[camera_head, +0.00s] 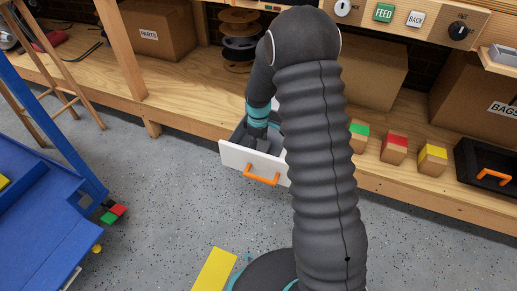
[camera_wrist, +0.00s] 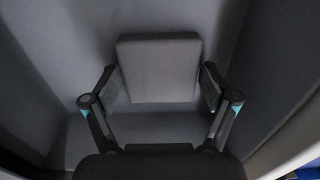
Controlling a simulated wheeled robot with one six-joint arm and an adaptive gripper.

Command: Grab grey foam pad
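The grey foam pad (camera_wrist: 158,66) is a squarish block with rounded corners. It lies on the floor of a dark grey open drawer in the wrist view. My gripper (camera_wrist: 161,88) is open, with one finger at the pad's left side and one at its right. The gaps are narrow, and I cannot tell whether either finger touches. In the head view my gripper reaches down into the pulled-out drawer (camera_head: 237,156), which has a white front and an orange handle (camera_head: 261,175). The pad is hidden there behind the drawer front and my arm.
The drawer walls (camera_wrist: 48,75) rise close around my gripper. A wooden bench (camera_head: 190,108) holds cardboard boxes (camera_head: 158,29), spools (camera_head: 240,45) and small blocks with green, red (camera_head: 395,147) and yellow tops. A second, black drawer (camera_head: 480,165) is at right. A blue frame (camera_head: 40,200) stands at left.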

